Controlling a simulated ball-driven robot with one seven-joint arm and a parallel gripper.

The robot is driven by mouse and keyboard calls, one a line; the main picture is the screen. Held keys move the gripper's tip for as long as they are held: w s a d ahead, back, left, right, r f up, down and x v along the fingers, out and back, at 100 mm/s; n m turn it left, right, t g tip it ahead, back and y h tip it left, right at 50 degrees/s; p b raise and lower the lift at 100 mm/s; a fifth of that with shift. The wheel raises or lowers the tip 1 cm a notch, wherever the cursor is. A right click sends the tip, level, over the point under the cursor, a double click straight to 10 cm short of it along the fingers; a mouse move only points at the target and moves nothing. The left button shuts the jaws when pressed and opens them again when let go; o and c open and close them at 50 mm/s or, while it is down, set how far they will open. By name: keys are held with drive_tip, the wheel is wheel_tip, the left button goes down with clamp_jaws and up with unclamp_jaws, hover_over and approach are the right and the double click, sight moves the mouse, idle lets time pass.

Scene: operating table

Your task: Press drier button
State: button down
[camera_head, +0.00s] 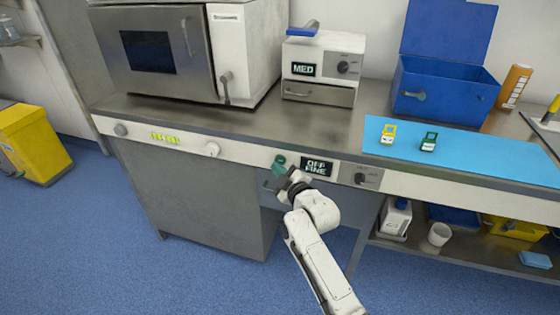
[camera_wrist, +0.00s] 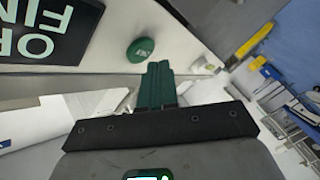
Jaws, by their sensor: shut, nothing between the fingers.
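The round green button (camera_head: 279,160) sits on the white front panel just left of a dark display (camera_head: 317,167) reading "OFF FINE". My gripper (camera_head: 283,176) is in front of the panel, just below the button. In the wrist view, the green button (camera_wrist: 140,49) lies just beyond and slightly left of my shut green fingertips (camera_wrist: 159,66). A small gap seems to show between them, but I cannot tell the depth. The display (camera_wrist: 48,32) is cut off at the upper left of the wrist view. My fingers hold nothing.
A knob (camera_head: 360,178) sits right of the display. A large oven-like unit (camera_head: 180,50), a box marked "MED" (camera_head: 322,70) and a blue bin (camera_head: 445,90) stand on the metal counter (camera_head: 250,122). A blue mat (camera_head: 470,155) covers its right part. Open floor lies in front.

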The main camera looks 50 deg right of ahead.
drive_tip(key=shift+d, duration=0.15)
drive_tip(key=shift+w+d+b, duration=0.15)
drive_tip(key=shift+d+b, duration=0.15)
drive_tip(key=shift+b, duration=0.25)
drive_tip(key=shift+w+d+b, duration=0.15)
drive_tip(key=shift+d+b, duration=0.15)
drive_tip(key=shift+b, duration=0.05)
idle(0.8)
idle(0.3)
drive_tip(key=shift+s+a+p, duration=0.35)
drive_tip(key=shift+a+p, duration=0.15)
drive_tip(key=shift+a, duration=0.2)
drive_tip(key=shift+a, duration=0.1)
drive_tip(key=shift+s+a+p, duration=0.15)
drive_tip(key=shift+s+a, duration=0.15)
drive_tip(key=shift+a, duration=0.45)
drive_tip(key=shift+s+a+p, duration=0.1)
drive_tip(key=shift+s+a, duration=0.25)
drive_tip(key=shift+a, duration=0.4)
drive_tip(key=shift+s+a+p, duration=0.15)
drive_tip(key=shift+s+a, duration=0.15)
drive_tip(key=shift+a, duration=0.45)
